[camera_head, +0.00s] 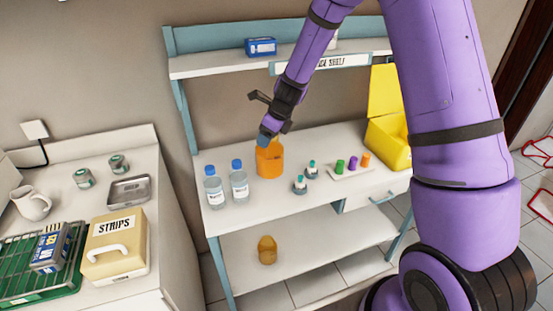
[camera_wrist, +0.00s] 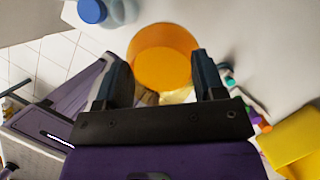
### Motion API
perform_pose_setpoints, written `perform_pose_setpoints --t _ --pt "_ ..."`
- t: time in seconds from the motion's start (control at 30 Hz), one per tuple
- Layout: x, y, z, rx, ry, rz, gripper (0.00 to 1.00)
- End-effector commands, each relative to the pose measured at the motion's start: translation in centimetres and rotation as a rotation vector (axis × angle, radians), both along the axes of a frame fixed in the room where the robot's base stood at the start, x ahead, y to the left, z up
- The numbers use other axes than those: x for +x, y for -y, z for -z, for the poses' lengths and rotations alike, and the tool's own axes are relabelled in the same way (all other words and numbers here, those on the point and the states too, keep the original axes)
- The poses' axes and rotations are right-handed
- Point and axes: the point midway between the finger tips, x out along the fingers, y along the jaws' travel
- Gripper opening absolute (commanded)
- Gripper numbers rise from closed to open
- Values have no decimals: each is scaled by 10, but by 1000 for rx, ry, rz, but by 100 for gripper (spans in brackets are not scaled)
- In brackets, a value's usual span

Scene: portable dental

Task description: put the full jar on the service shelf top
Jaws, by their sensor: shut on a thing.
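An orange jar (camera_head: 269,160) is upright at the middle of the white worktop under the labelled shelf. My gripper (camera_head: 267,135) comes down from above and is shut on its upper part. In the wrist view the orange jar (camera_wrist: 162,55) lies between and just beyond my two fingers (camera_wrist: 160,80). I cannot tell whether its base touches the worktop. A smaller amber jar (camera_head: 267,251) stands on the lower board. The upper shelf (camera_head: 215,65) has a partly hidden label ending in "SHELF"; my arm covers part of it.
Two clear bottles with blue caps (camera_head: 238,181) stand left of the orange jar. Small dropper bottles (camera_head: 300,185) and a holder with coloured pieces (camera_head: 352,168) are to its right, then a yellow open bin (camera_head: 388,140). A blue box (camera_head: 261,47) sits on the upper shelf.

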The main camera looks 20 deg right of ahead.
Motion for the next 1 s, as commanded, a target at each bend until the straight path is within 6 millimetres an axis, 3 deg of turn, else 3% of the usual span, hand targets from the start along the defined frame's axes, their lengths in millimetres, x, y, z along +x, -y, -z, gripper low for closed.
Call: perform_pose_setpoints --t 0.2,0.47,0.8,1.0 --pt "0 1 34 2 -3 2 0" --pt "0 1 49 1 -1 1 0" --pt "0 0 85 2 0 1 0" --pt "0 0 86 1 1 0 0"
